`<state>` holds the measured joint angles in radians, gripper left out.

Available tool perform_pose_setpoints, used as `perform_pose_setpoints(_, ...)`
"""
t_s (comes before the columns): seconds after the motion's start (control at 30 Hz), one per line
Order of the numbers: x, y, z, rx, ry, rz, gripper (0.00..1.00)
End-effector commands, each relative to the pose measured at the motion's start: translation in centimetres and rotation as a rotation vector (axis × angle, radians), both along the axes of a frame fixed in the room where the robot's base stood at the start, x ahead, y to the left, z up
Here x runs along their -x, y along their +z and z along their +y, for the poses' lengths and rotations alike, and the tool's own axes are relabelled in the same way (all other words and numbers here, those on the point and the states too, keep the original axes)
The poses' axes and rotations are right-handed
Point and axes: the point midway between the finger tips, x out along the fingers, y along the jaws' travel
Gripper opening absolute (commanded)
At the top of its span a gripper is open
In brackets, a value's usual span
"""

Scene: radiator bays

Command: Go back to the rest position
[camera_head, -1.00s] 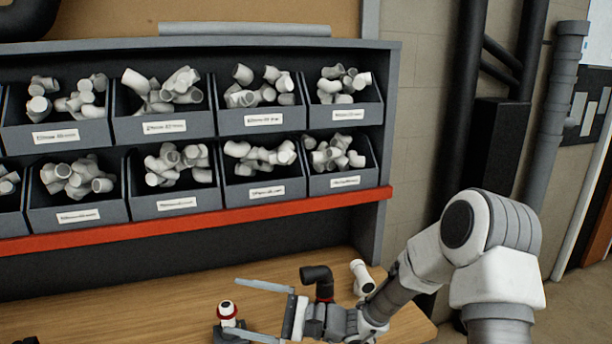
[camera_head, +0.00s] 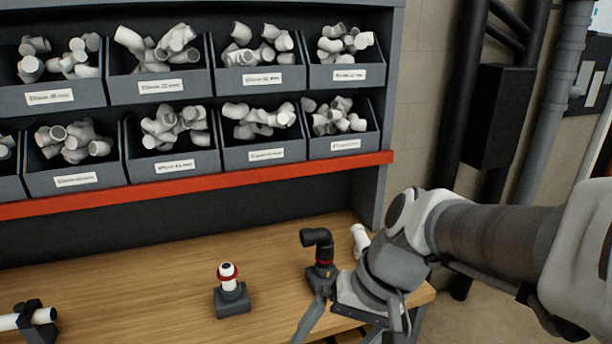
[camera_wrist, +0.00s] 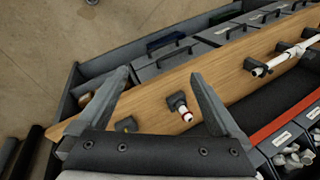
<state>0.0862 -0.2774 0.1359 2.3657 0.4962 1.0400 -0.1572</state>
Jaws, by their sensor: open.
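My gripper (camera_head: 350,336) is open and empty at the front right of the bench. Its two fingers are spread and point down toward the picture's lower edge. A black elbow (camera_head: 318,240) on a dark stand is just behind the gripper, partly close to the fingers in the picture.
The wooden bench (camera_head: 130,290) is mostly clear. A white pipe in a black clamp (camera_head: 36,315) is at far left. Bins of white fittings (camera_head: 163,165) stand above a red shelf edge (camera_head: 200,184).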

Motion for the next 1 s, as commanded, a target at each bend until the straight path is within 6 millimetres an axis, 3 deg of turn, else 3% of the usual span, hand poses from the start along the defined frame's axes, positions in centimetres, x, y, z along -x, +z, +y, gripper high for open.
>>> perform_pose_setpoints(0.2, 1.6, 1.7, -5.3, 0.212, -0.015, -0.227, 1.00)
perform_pose_setpoints(0.43, 2.8, 3.4, -9.3, 0.355, -0.039, -0.400, 1.00)
perform_pose_setpoints(0.6, 3.1, 3.9, -10.4, 0.392, -0.048, -0.447, 1.00)
perform_pose_setpoints(1.0, 3.1, 3.9, -10.4, 0.393, -0.048, -0.448, 1.00)
